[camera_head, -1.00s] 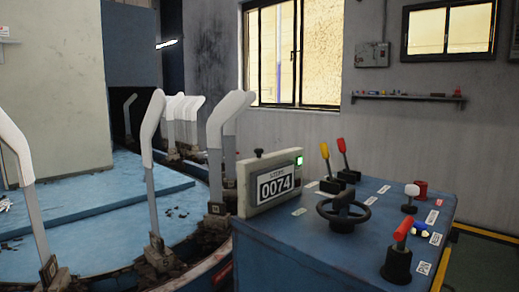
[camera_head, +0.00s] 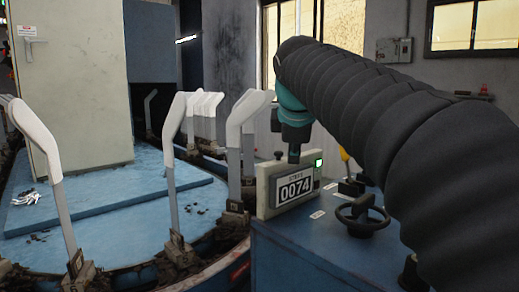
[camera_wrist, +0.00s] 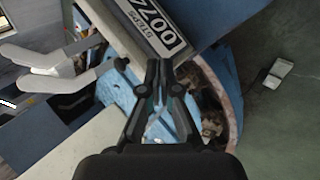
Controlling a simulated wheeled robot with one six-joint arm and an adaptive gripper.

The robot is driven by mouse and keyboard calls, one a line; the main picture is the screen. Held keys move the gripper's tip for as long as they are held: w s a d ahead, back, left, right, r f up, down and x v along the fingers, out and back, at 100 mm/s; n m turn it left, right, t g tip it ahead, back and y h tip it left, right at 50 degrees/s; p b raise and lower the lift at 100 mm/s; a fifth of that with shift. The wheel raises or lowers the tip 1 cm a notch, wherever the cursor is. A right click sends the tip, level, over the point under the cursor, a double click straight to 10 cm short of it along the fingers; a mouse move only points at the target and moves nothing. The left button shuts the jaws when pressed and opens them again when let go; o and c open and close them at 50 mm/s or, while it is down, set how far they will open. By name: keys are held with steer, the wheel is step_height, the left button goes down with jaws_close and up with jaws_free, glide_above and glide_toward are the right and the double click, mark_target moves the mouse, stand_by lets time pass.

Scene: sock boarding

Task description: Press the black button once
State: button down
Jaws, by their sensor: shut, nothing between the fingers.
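The grey counter box (camera_head: 292,186) stands on the corner of the blue console and reads 0074, with a lit green light at its right end. The small black button (camera_head: 278,155) stands up from its top edge. My gripper (camera_wrist: 160,66) is shut and empty, pointing down close beside the button. In the head view my gripper (camera_head: 294,156) is small and dark above the counter's top; whether it touches anything is unclear.
The blue console (camera_head: 300,245) carries a black handwheel (camera_head: 362,214) and a yellow-tipped lever (camera_head: 344,155); my arm hides its right side. White sock forms on posts (camera_head: 170,150) stand around the blue platform at left, one close to the counter.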

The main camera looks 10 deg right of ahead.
mark_target(279, 152)
steer(key=w+r+n+t+h+p, duration=0.1)
steer(key=w+r+n, duration=0.7)
steer(key=w+r, duration=0.2)
steer(key=shift+w+a+r, duration=0.2)
steer(key=shift+w+a, duration=0.15)
steer(key=shift+w, duration=0.25)
steer(key=shift+f+b, duration=1.8)
steer(key=shift+f, duration=2.6)
steer(key=shift+f, duration=0.2)
steer(key=shift+f, duration=0.25)
